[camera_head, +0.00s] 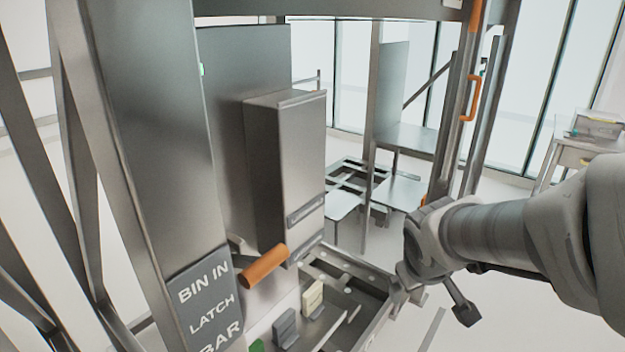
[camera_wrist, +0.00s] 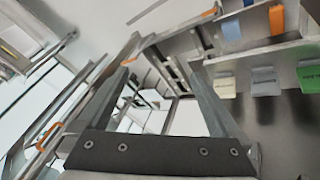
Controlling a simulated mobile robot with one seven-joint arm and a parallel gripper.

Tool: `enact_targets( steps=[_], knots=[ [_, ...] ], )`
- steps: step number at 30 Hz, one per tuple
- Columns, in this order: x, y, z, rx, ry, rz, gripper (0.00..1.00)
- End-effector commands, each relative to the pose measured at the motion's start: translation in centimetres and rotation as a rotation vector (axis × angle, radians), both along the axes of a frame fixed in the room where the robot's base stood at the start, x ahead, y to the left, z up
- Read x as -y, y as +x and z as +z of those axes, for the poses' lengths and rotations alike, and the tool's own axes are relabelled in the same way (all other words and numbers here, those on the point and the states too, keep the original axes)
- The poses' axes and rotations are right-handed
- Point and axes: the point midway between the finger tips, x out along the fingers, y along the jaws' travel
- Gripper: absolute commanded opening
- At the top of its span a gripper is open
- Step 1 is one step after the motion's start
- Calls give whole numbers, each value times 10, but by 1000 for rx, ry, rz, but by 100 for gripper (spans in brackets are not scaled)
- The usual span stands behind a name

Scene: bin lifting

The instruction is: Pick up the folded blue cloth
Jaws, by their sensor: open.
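I cannot make out a folded blue cloth for certain. A small flat blue piece (camera_wrist: 231,30) shows at the upper right of the wrist view, beside an orange piece (camera_wrist: 276,20); I cannot tell whether it is cloth. My gripper (camera_wrist: 158,78) is open, its two fingers spread wide with nothing between them. In the head view my arm comes in from the right, and its end is right of the metal frame, apart from the coloured pieces.
A tall metal frame with an orange handle (camera_head: 265,267) and a "BIN IN LATCH BAR" sign (camera_head: 205,300) fills the left. Cream (camera_head: 312,297), grey (camera_head: 286,327) and green pieces stand at its base. A table (camera_head: 575,152) holding a box is far right. Open floor lies between.

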Motion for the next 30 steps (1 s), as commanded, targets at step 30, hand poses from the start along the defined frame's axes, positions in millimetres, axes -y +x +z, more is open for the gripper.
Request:
enact_targets(
  steps=[30],
  knots=[
    [-102, 66, -342, -91, 289, 662, 100]
  ],
)
